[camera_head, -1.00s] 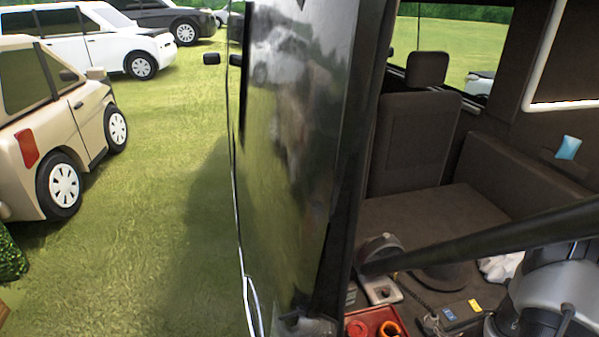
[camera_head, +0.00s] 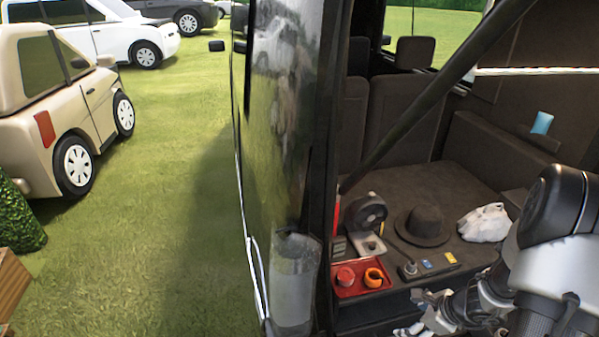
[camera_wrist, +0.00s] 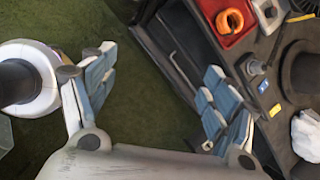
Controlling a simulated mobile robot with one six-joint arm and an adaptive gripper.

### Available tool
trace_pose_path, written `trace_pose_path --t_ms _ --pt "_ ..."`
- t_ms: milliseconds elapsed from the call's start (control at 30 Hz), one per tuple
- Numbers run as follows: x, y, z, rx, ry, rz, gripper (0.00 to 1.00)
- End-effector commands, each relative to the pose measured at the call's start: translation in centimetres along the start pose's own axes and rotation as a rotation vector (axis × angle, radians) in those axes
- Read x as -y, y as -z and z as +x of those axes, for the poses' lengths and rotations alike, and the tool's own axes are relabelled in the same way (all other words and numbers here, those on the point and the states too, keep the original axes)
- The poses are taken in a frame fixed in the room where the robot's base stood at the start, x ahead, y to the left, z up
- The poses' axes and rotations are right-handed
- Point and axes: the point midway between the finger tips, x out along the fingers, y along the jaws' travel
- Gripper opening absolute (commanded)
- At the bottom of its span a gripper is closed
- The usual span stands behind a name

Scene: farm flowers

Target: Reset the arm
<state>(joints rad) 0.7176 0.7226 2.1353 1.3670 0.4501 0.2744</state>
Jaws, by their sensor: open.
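My gripper (camera_head: 432,312) is low at the right in the head view, by the rear edge of the vehicle's cargo floor. In the wrist view my gripper (camera_wrist: 155,88) has its blue-padded fingers spread wide apart. Nothing is between them but grass below. My arm (camera_head: 555,240) comes in from the right edge, bent, beside the open cargo area. The wrist view shows the cargo edge just beyond the right finger.
A red tray (camera_head: 348,291) with an orange ring (camera_head: 374,278), a dark hat (camera_head: 423,226), a fan (camera_head: 369,211) and a white bag (camera_head: 484,222) are in the cargo area. Open grass (camera_head: 180,220) lies further left.

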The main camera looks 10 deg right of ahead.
Motion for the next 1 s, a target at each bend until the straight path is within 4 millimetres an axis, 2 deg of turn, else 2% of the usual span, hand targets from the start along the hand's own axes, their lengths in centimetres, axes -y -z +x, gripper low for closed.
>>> trace_pose_path --t_ms 33,167,267,400,500,600,700,833,1000 --pt "0.2 -1.7 -1.0 0.012 0.004 -0.072 0.79" --pt "-0.4 -6.5 -3.9 0.047 -0.001 -0.294 0.79" --pt "-1.9 -10.9 -6.8 0.075 -0.01 -0.524 0.79" --pt "-5.9 -16.4 -11.5 0.1 -0.034 -0.898 0.79" --pt "-9.4 -18.8 -14.7 0.099 -0.053 -1.16 0.79" --pt "-12.9 -20.1 -17.7 0.08 -0.071 -1.415 0.79" --pt "-16.2 -20.1 -20.5 0.042 -0.089 -1.658 0.79" --pt "-19.6 -19.0 -23.6 -0.04 -0.107 -1.948 0.79" --pt "-21.8 -16.8 -26.2 -0.161 -0.121 -2.209 0.79"
